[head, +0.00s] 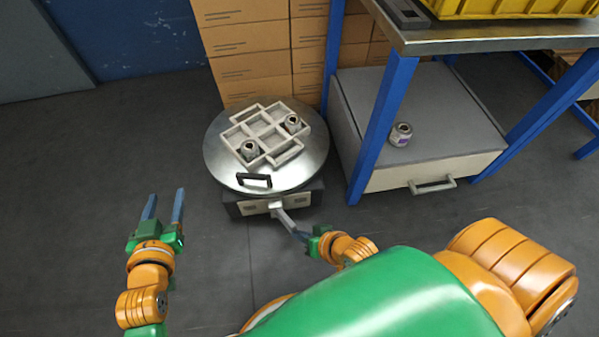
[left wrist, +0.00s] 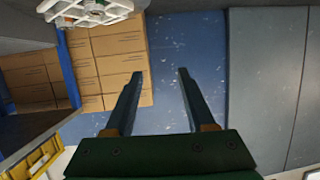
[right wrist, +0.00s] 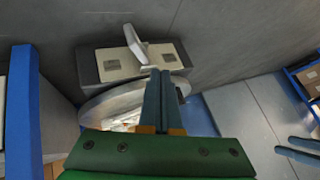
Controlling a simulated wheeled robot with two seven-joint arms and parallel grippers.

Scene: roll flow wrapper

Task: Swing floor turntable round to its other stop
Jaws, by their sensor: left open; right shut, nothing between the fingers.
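The floor turntable (head: 222,166) is a round metal disc on a low dark base. A black handle (head: 254,181) stands at its near rim, and a light grey tray with compartments (head: 262,131) lies on top, holding two small metal jars (head: 249,150). A pale lever (head: 277,206) sticks out from the front of the base; it also shows in the right wrist view (right wrist: 135,42). My right gripper (right wrist: 160,72) is shut and empty, its tips at the lever; I cannot tell whether they touch. My left gripper (head: 165,192) is open and empty, left of the turntable.
Stacked cardboard boxes (head: 250,60) stand behind the turntable. A blue-legged metal bench (head: 480,38) with a yellow crate (head: 510,8) is at right. Under it a grey drawer cabinet (head: 440,120) carries another jar (head: 401,134). The floor at left is clear.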

